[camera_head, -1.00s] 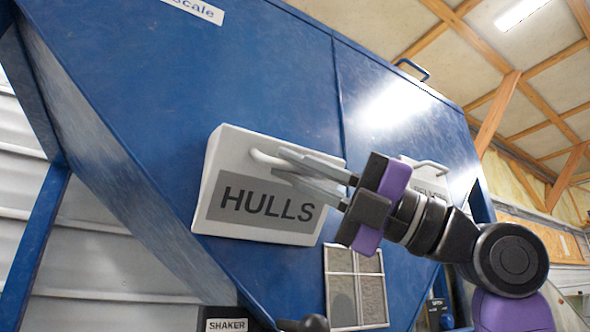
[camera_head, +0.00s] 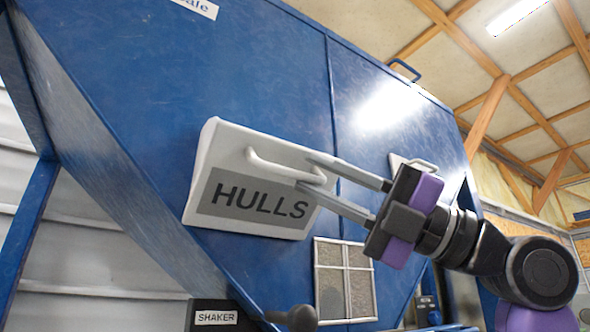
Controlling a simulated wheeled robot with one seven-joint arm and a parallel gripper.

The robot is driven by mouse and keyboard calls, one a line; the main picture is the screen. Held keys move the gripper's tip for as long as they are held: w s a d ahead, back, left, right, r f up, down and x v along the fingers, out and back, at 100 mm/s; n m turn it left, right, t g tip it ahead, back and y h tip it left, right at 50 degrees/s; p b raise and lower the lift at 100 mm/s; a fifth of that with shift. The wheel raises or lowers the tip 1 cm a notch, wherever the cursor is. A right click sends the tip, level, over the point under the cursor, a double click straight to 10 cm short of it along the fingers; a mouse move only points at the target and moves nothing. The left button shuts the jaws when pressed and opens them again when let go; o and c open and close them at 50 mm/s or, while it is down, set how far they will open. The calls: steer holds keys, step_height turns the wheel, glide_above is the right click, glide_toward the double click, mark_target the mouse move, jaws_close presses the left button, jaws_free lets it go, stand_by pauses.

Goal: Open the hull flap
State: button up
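The hull flap (camera_head: 236,138) is a pale grey panel on the blue hopper's sloped face, with a dark "HULLS" label. A grey bar handle (camera_head: 275,168) runs across its upper part. I cannot tell whether the flap stands slightly ajar. My gripper (camera_head: 304,173) is open, its two long grey fingers reaching in from the right. The fingertips are at the right end of the handle, one above and one below it in the picture. Whether they touch the handle cannot be told. The fingers cover part of the flap's right side.
The blue hopper (camera_head: 130,85) fills the left and middle. A second pale flap with a handle (camera_head: 420,163) is partly behind my gripper. Below are a gridded window (camera_head: 345,280), a "SHAKER" box (camera_head: 216,317) and a dark knob (camera_head: 302,318).

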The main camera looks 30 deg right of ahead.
steer(key=shift+v, duration=1.4)
steer(key=shift+s, duration=0.1)
steer(key=w+f+b+v, duration=0.1)
steer(key=b+v, duration=0.4)
steer(key=v, duration=0.3)
steer(key=shift+d+f+b, duration=0.35)
steer(key=shift+f+b, duration=0.05)
steer(key=shift+w, duration=0.1)
